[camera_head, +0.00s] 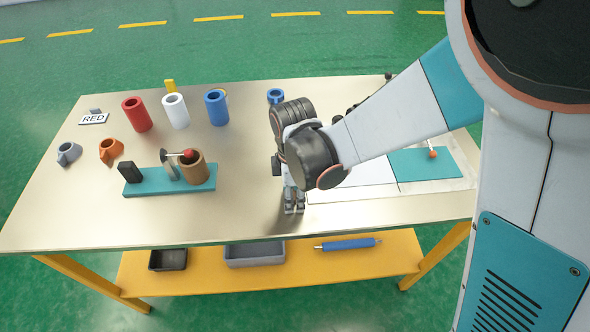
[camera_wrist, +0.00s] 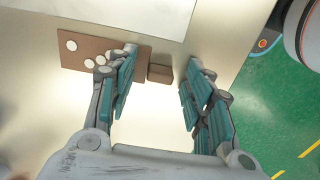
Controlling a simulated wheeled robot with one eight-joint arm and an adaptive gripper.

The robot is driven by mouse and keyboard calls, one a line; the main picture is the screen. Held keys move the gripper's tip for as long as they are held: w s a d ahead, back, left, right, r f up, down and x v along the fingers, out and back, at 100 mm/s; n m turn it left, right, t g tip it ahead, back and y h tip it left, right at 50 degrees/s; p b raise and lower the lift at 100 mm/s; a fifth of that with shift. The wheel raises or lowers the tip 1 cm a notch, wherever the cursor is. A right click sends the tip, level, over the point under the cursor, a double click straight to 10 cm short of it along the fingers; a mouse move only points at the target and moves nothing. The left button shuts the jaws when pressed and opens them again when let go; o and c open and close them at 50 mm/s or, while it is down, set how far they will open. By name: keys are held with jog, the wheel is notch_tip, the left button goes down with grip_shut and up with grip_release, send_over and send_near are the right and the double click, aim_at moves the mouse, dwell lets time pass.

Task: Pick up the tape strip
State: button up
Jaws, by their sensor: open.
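My gripper (camera_wrist: 162,56) is open and points down at the table in the wrist view, its two teal-padded fingers apart. Between the fingers in the picture lies a small brown rectangular piece (camera_wrist: 160,73), which may be the tape strip; I cannot tell for sure. It lies beside the right edge of a brown card (camera_wrist: 140,60) with several white round dots. The left fingertip covers part of the card. In the head view my gripper (camera_head: 294,206) is low over the front middle of the table, and the brown piece and card are hidden.
The table (camera_head: 80,215) holds red (camera_head: 136,114), white (camera_head: 175,111) and blue (camera_head: 216,107) cylinders at the back left. A teal base (camera_head: 150,186) with a brown cylinder stands left of my gripper. A white and teal mat (camera_head: 420,163) lies to the right.

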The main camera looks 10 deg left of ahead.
jog(key=c, duration=1)
jog(key=shift+r, duration=0.1)
